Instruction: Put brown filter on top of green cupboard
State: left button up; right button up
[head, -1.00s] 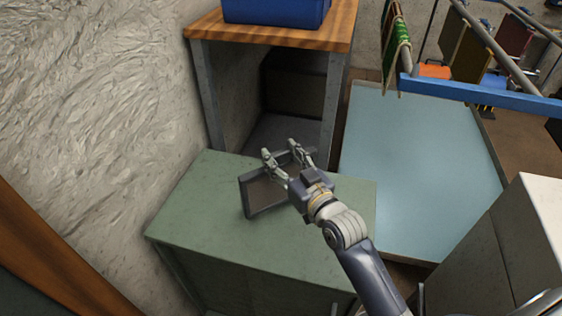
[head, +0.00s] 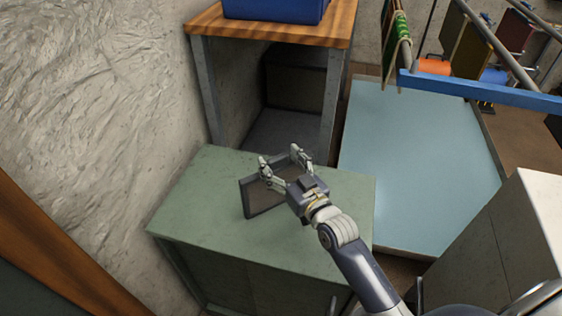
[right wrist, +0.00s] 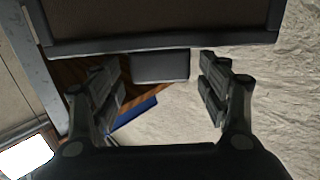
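The brown filter (head: 263,198), a flat panel with a dark grey frame, is at the top of the green cupboard (head: 190,215) in the head view. It looks tilted, and its lower edge seems to meet the cupboard top; full contact is hard to tell. My right gripper (head: 280,156) is over it, fingers spread and partly covering it. In the right wrist view the filter (right wrist: 160,22) spans the upper part. Its grey tab (right wrist: 160,67) lies between the open fingertips, with a gap on both sides. My left gripper is out of view.
A wooden-topped table (head: 270,30) with a blue box (head: 275,9) stands behind the cupboard. A rough wall (head: 90,110) rises at the left. A light-blue platform (head: 415,165) and a white cabinet (head: 535,215) are at the right. The cupboard top is otherwise clear.

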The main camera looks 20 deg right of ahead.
jog(key=shift+r, duration=0.15)
jog(key=shift+s, duration=0.25)
jog(key=s+d+b, duration=0.2)
jog(key=s, duration=0.9)
jog(key=shift+s+b, duration=0.2)
jog(key=shift+b, duration=0.15)
jog(key=shift+d, duration=0.1)
